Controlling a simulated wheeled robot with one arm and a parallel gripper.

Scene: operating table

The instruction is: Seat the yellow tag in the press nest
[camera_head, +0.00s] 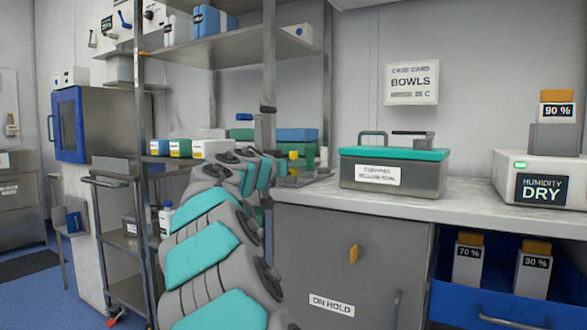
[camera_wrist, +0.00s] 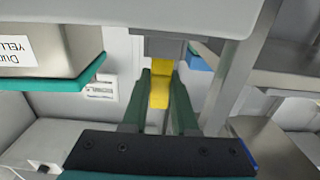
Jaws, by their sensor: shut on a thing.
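In the wrist view, my gripper (camera_wrist: 161,76) has its two dark green fingers shut on the yellow tag (camera_wrist: 160,96), which shows as a yellow strip between them. In the head view, my arm reaches to the back of the counter, and small yellow and green parts show beyond its wrist, left of the teal-lidded steel box. They are too small there to separate tag from fingers. A grey metal part (camera_wrist: 165,46) lies just past the tag in the wrist view; I cannot tell whether it is the press. The nest is not clearly visible.
The teal-lidded steel box (camera_head: 393,175) stands on the counter (camera_head: 430,205) right of my gripper. A steel rack (camera_head: 145,200) stands to the left, its post close to my arm. Blue and green boxes (camera_head: 297,135) sit behind.

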